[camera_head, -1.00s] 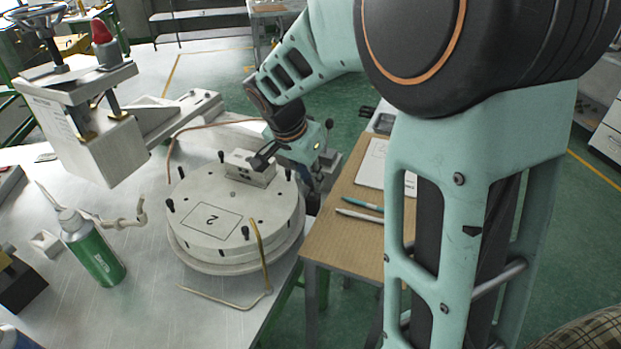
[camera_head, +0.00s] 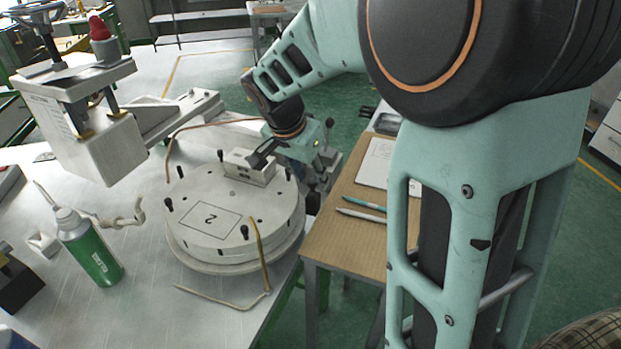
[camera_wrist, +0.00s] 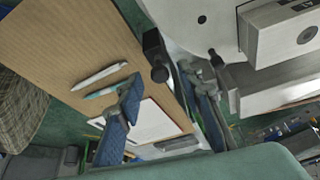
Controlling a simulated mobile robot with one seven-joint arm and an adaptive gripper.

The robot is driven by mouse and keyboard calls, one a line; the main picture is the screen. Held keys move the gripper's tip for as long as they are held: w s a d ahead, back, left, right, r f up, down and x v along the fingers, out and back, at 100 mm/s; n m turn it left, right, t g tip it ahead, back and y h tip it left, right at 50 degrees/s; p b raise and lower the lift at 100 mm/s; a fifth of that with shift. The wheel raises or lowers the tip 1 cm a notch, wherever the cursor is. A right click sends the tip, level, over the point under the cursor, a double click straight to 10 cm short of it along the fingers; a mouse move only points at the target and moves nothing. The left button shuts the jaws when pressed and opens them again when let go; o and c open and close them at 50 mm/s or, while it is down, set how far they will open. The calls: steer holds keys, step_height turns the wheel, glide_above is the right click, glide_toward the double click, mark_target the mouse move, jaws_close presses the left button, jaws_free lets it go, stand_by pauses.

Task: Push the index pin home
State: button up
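The index pin seems to be the dark knobbed part (camera_wrist: 156,57) at the rim of the round white mould in the wrist view. How far in it sits cannot be told. The mould (camera_head: 232,236) lies on the metal bench, marked 2 and bearing several small black pins and a pale block (camera_head: 250,170). My gripper (camera_head: 324,172) hangs past the mould's right edge, small and partly hidden in the head view. The dark knob lies beyond the gap, apparently untouched.
A wooden side table (camera_head: 335,235) with paper and two pens stands right of the mould. A green bottle (camera_head: 88,247) and a bent brass rod (camera_head: 263,255) are on the bench. A press head (camera_head: 90,130) stands at back left.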

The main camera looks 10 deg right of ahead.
steer(key=v, duration=1.1)
